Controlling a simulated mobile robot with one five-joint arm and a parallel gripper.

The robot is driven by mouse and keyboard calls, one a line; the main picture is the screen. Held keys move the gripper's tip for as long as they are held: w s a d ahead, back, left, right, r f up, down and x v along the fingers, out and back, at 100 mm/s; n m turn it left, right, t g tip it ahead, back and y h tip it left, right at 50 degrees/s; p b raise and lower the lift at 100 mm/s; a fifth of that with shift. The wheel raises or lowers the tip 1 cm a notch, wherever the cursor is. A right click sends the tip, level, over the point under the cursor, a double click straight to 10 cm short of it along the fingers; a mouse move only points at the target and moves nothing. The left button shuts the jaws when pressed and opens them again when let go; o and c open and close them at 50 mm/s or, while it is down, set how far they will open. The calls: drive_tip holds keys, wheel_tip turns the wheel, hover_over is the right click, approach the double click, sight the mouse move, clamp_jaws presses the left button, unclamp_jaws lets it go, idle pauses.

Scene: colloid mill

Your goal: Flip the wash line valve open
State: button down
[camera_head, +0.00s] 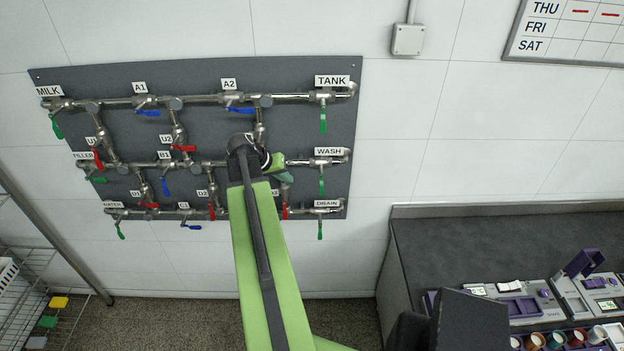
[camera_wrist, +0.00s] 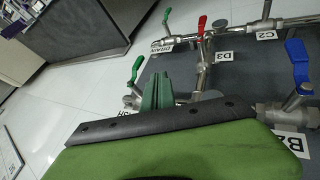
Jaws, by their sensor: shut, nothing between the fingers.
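The wash line valve has a green handle (camera_head: 321,186) that hangs down, across its horizontal pipe, under the WASH label (camera_head: 329,152). My gripper (camera_head: 284,168) is to the left of this handle in the head view, with its fingers shut and empty. In the wrist view the shut green fingers (camera_wrist: 157,90) stand just right of the green wash handle (camera_wrist: 137,68). A narrow gap shows between them, but depth is hard to tell. My gripper hides part of the wash label and pipe.
The green drain handle (camera_wrist: 166,16) and red D3 handle (camera_wrist: 202,23) are close by. A blue handle (camera_wrist: 297,60) is at the right in the wrist view. The grey valve board (camera_head: 200,75) is behind the pipes. A dark counter (camera_head: 480,240) stands at the lower right.

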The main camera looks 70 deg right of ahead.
sight(321, 190)
drive_tip(key=shift+f, duration=0.1)
drive_tip(key=s+d+f+b, duration=0.6)
drive_tip(key=f+b, duration=0.2)
drive_tip(key=shift+s+d, duration=0.25)
drive_tip(key=shift+f, duration=0.1)
